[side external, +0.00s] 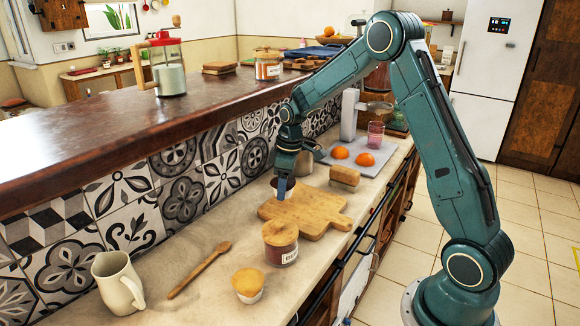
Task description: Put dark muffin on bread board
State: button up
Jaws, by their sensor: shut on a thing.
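The bread board (328,211) is a light wooden board with a handle, lying flat on the counter. My gripper (282,191) points down at the board's far left edge. It is shut on the dark muffin (274,184), which is small, dark brown and partly hidden by the fingers. I cannot tell whether the muffin touches the board or hangs just above it. The board's visible top is otherwise bare.
A lidded jar (281,245) stands close to the board's near side, with a light muffin (248,284) before it. A wooden spoon (200,270) and a cream pitcher (118,283) are at left. A wooden block (344,177) and oranges (365,159) on a grey tray lie beyond the board.

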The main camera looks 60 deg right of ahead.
aim_at(289, 179)
jog(key=shift+f, duration=1.95)
jog(key=shift+f, duration=0.2)
jog(key=o, duration=1)
jog(key=shift+r, duration=0.15)
jog(key=r, duration=0.4)
jog(key=s+r, duration=0.1)
jog(key=r, duration=0.6)
jog(key=shift+s+d+r, duration=0.15)
jog(key=shift+d+r, duration=0.15)
jog(key=shift+r, duration=0.2)
